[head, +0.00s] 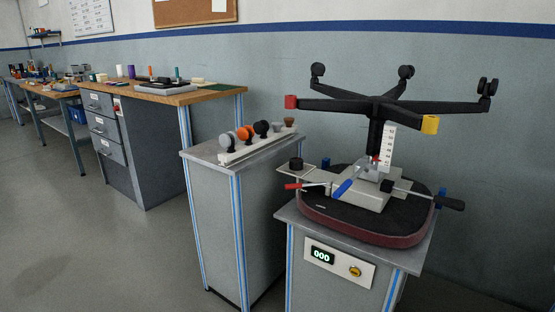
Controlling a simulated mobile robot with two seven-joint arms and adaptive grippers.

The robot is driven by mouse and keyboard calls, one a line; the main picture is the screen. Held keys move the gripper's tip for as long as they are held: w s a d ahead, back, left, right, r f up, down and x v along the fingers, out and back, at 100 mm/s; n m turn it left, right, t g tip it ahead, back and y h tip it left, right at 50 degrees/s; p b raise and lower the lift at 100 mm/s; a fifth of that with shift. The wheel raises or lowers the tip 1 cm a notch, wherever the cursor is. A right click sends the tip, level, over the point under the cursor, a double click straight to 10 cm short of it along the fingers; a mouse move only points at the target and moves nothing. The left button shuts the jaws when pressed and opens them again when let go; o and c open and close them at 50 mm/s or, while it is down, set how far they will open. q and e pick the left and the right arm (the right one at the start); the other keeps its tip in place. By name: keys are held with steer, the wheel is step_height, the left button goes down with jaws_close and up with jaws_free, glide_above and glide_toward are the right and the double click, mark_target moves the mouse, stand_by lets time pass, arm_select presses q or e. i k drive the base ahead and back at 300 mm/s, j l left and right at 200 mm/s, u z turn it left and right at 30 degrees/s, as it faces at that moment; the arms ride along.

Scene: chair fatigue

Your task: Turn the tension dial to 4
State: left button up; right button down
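An upside-down chair lies with its dark red-edged seat (411,237) on a grey stand, and its base points up. A pale mechanism box (362,198) sits on the seat underside. A red-tipped lever (303,186), a blue-handled lever (349,183) and a black-handled lever (447,202) stick out of the mechanism. Neither of my grippers shows in the head view.
The stand's front panel (323,268) has a display reading 000 and a yellow button (355,272). A grey cabinet (216,212) at left bears a rack of casters (255,143). The chair's black five-arm base (384,106) spreads above the mechanism. The floor at left is clear.

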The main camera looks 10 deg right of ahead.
mark_target(296, 164)
steer(key=i+j+z, duration=0.1)
steer(key=i+j, duration=0.3)
steer(key=j, duration=0.15)
steer(key=i+j+z, duration=0.1)
steer(key=i+j, duration=0.3)
steer(key=j, duration=0.15)
